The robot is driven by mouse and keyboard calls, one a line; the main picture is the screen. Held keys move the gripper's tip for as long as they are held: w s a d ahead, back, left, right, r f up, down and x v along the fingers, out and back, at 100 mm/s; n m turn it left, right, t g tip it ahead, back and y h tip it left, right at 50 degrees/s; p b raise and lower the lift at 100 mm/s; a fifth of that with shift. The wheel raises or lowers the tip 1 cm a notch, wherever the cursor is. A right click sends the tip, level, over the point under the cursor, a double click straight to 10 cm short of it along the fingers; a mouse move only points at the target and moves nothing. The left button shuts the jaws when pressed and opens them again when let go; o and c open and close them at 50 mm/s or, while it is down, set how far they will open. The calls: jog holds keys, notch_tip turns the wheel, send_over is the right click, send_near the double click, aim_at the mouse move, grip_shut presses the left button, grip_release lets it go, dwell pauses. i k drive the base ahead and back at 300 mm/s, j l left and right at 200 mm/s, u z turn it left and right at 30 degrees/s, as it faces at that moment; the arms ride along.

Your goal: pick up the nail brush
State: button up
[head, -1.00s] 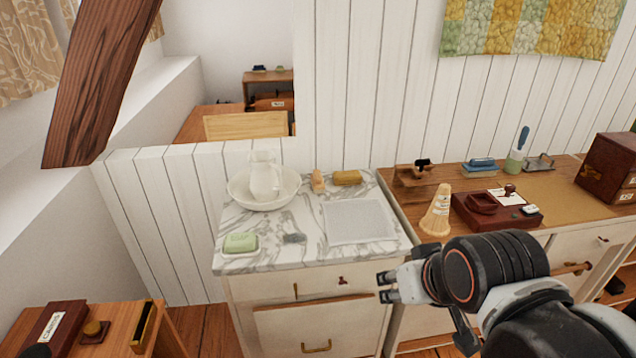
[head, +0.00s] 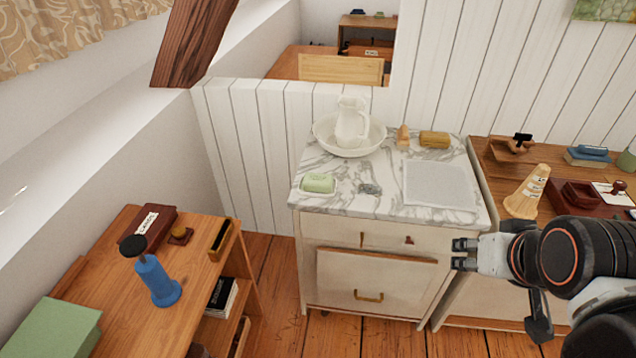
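A tan-brown oblong block (head: 434,139), which looks like the nail brush, lies at the back of the marble top (head: 335,199), near the wall. Its bristles are too small to make out. A small tan upright piece (head: 402,137) stands just left of it. My gripper (head: 464,254) is in front of the washstand's right side, lower in the picture than the marble top and well apart from the block. Its fingers point left with a gap between them, and nothing shows in the gap.
The marble top also holds a white basin with a jug (head: 350,132), green soap (head: 319,183), a small grey item (head: 370,189) and a pale folded cloth (head: 439,185). A cluttered desk (head: 493,177) adjoins at right. A wooden shelf unit (head: 120,290) stands at lower left.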

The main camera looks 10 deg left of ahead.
aim_at(403, 138)
jog(key=i+j, duration=0.3)
jog(key=i, duration=0.15)
jog(key=i+j, duration=0.55)
jog(key=i, duration=0.3)
